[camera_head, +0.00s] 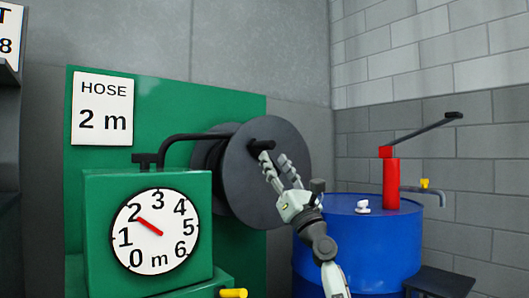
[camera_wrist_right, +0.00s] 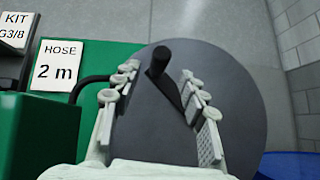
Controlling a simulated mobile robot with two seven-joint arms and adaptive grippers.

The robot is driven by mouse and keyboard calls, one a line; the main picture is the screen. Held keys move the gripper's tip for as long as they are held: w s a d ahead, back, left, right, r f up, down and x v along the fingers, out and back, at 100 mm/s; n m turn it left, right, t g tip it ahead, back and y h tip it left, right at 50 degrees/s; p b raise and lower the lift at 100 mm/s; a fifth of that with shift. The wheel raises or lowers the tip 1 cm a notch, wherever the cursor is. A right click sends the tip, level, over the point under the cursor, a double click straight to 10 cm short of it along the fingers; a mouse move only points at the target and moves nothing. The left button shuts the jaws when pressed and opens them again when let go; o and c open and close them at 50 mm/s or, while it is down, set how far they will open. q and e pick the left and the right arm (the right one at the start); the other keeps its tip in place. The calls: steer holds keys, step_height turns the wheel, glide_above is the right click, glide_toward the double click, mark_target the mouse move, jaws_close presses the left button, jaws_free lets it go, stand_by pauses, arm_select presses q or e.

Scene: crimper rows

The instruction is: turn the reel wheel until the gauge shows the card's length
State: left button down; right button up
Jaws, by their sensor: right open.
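The grey reel wheel (camera_head: 265,195) stands upright on the green panel. Its black crank handle (camera_head: 262,145) sticks out near the wheel's top; the handle also shows in the right wrist view (camera_wrist_right: 161,58). My right gripper (camera_head: 276,162) is open in front of the wheel, its fingers spread to either side of the handle in the wrist view. I cannot tell whether a finger touches it. The white card (camera_head: 103,108) reads "HOSE 2 m". The round gauge (camera_head: 155,250) runs from 0 to 6 m, and its red needle points close to the 2. My left gripper is not in view.
A blue drum (camera_head: 345,250) with a red hand pump (camera_head: 391,180) and long lever stands right of the wheel. A black hose pipe (camera_head: 190,137) runs from the green gauge box (camera_head: 195,265) to the reel. A yellow-ended fitting (camera_head: 233,293) is below.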

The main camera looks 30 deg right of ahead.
mark_target(266, 144)
steer(key=x, duration=0.5)
steer(key=shift+w+r, duration=0.15)
steer(key=shift+r, duration=0.05)
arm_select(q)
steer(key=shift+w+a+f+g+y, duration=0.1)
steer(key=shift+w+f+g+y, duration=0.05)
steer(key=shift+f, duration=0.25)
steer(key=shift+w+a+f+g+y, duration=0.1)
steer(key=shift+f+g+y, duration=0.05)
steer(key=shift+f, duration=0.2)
arm_select(e)
steer(key=shift+w+r, duration=0.45)
steer(key=shift+w, duration=0.1)
jaws_close()
